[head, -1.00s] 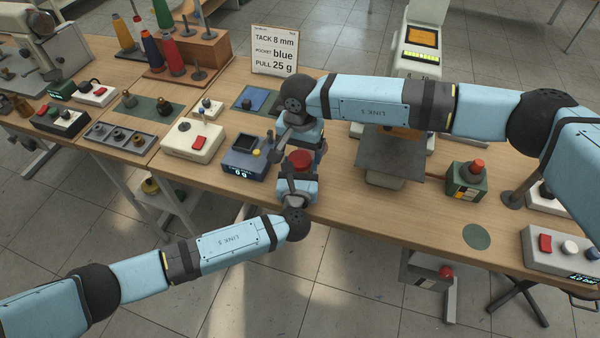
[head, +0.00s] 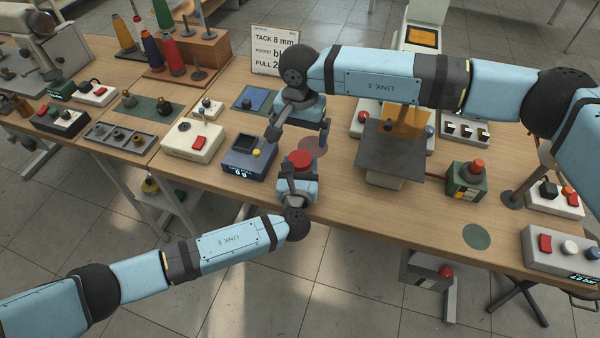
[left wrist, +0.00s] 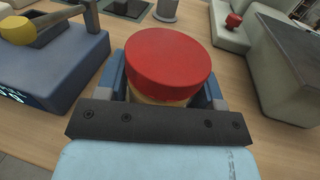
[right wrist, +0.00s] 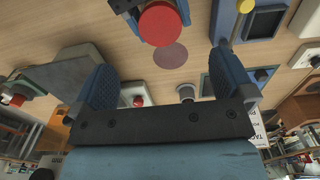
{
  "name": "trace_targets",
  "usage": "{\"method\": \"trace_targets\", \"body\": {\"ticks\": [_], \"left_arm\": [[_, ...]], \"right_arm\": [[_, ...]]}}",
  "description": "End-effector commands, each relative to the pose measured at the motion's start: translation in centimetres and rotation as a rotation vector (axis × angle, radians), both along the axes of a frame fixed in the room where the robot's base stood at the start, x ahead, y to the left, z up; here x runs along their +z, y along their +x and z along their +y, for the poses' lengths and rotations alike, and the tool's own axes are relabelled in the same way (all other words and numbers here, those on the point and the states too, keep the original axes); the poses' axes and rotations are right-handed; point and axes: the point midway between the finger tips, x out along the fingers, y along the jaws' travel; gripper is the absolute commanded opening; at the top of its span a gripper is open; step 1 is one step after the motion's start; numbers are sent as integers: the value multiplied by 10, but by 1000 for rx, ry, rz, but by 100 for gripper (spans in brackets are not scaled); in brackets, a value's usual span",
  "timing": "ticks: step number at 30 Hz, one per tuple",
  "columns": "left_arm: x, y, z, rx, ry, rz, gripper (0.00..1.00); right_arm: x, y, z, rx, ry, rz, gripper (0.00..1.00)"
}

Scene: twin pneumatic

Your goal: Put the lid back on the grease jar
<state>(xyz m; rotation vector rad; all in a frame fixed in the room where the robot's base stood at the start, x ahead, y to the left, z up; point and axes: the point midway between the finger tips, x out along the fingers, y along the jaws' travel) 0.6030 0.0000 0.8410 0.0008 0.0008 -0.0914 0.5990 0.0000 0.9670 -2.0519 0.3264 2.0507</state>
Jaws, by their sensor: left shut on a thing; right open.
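The grease jar (left wrist: 160,98) has a tan body, mostly hidden by the fingers. The red lid (left wrist: 168,60) sits on top of it and looks level; I cannot tell whether it is fully tight. The lid also shows in the head view (head: 300,160) and the right wrist view (right wrist: 160,25). My left gripper (head: 298,178) is shut on the jar, below the lid. My right gripper (head: 298,134) is open and empty, behind the jar and clear of the lid; its spread fingers show in its own wrist view (right wrist: 160,70).
A round reddish mark (head: 312,147) lies on the table behind the jar. A blue scale (head: 247,157) stands close on the left. A dark plate (head: 390,152) on a machine stands to the right, with a green box (head: 466,182) beyond it.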

Motion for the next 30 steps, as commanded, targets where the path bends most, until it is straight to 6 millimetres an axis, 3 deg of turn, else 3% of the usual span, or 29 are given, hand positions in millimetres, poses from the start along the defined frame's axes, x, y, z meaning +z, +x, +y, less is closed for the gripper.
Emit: {"method": "trace_targets", "body": {"ticks": [6, 12, 24, 25, 28, 30], "left_arm": [[0, 0, 0, 0, 0, 0, 0], [0, 0, 0, 0, 0, 0, 0], [0, 0, 0, 0, 0, 0, 0], [0, 0, 0, 0, 0, 0, 66], [0, 0, 0, 0, 0, 0, 89], [0, 0, 0, 0, 0, 0, 91]], "right_arm": [[49, 0, 0, 1, 1, -3, 100], [76, 0, 0, 0, 1, -1, 100], [83, 0, 0, 1, 0, 0, 100], [83, 0, 0, 1, 0, 0, 100], [83, 0, 0, 1, 0, 0, 100], [83, 0, 0, 1, 0, 0, 100]]}}
